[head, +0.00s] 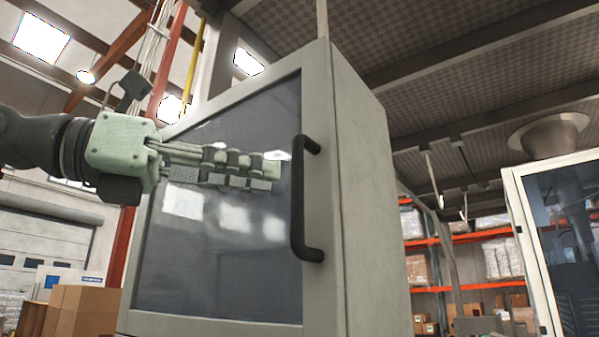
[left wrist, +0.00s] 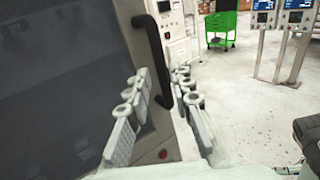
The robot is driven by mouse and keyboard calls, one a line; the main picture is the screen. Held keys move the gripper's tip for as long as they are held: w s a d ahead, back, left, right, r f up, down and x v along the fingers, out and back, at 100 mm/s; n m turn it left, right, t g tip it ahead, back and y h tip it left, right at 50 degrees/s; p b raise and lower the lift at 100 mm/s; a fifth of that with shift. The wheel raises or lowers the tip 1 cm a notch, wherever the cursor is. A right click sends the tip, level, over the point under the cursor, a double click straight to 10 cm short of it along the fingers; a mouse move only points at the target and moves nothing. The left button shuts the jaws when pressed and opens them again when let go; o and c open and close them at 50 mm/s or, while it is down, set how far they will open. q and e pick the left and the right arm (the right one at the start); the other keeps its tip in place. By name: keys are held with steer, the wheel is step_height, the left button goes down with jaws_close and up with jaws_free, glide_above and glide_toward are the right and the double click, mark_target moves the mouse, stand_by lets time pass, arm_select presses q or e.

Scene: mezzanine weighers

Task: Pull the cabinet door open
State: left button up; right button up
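The grey cabinet (head: 365,190) has a door with a dark glass panel (head: 225,270) and a grey frame; the door looks closed. A black upright bar handle (head: 298,215) sits on the door's right edge. My left gripper (head: 271,176) points right in front of the glass, its fingertips just short of the handle. In the left wrist view, the fingers (left wrist: 160,78) are apart, with the handle (left wrist: 151,45) between and beyond the fingertips; I see no contact. My right gripper is in neither view.
A second cabinet (head: 518,225) with a pale frame stands at the right. Orange shelving (head: 470,238) and cardboard boxes (head: 85,310) stand behind. The left wrist view shows a green cart (left wrist: 220,28), screens on stands (left wrist: 298,18) and open pale floor (left wrist: 240,110).

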arm_select(q)
glide_above(297, 245)
steer(key=a, duration=0.1)
steer(key=shift+w+d+p, duration=0.4)
steer(key=shift+d, duration=0.1)
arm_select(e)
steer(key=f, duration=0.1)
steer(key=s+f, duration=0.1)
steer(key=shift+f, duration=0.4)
arm_select(q)
jaws_close()
